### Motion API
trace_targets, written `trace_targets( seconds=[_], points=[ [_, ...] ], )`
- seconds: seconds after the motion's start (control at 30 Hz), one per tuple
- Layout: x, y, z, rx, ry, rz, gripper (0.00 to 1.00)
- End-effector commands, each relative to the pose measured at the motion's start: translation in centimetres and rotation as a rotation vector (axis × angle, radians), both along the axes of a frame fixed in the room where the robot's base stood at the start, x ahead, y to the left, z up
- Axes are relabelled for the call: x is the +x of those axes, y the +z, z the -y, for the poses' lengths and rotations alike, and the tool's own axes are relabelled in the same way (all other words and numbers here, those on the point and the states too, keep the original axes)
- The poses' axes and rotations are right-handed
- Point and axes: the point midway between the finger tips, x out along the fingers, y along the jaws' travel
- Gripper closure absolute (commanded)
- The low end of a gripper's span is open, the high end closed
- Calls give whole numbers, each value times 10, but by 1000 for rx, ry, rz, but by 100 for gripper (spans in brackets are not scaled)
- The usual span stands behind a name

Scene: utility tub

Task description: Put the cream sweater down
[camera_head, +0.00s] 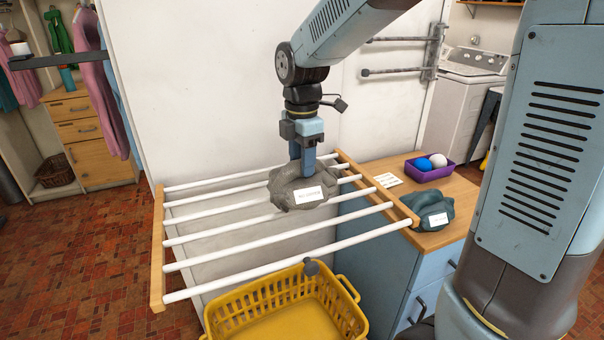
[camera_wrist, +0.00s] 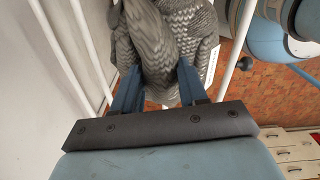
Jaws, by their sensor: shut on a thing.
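My gripper (camera_head: 308,163) points down and is shut on a bunched knitted garment (camera_head: 290,194). The garment looks grey rather than cream and carries a white label whose writing I cannot read. In the wrist view the knit (camera_wrist: 160,45) is pinched between the two blue fingers (camera_wrist: 157,82). The bundle is over the right half of a drying rack (camera_head: 158,240) with white bars and wooden ends. I cannot tell whether it rests on the bars or hangs just above them.
A yellow laundry basket (camera_head: 268,297) stands below the rack's front edge. The rack's left half is bare.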

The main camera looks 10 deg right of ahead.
Motion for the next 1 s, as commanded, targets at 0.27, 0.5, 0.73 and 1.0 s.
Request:
trace_targets(
  seconds=[0.27,0.5,0.73,1.0],
  points=[
    [4,-28,-6,-2,-1,-4,100],
    [4,-39,-6,0,-1,1,100],
    [4,-41,-6,0,-1,0,100],
    [4,-41,-5,0,-2,0,32]
  ],
)
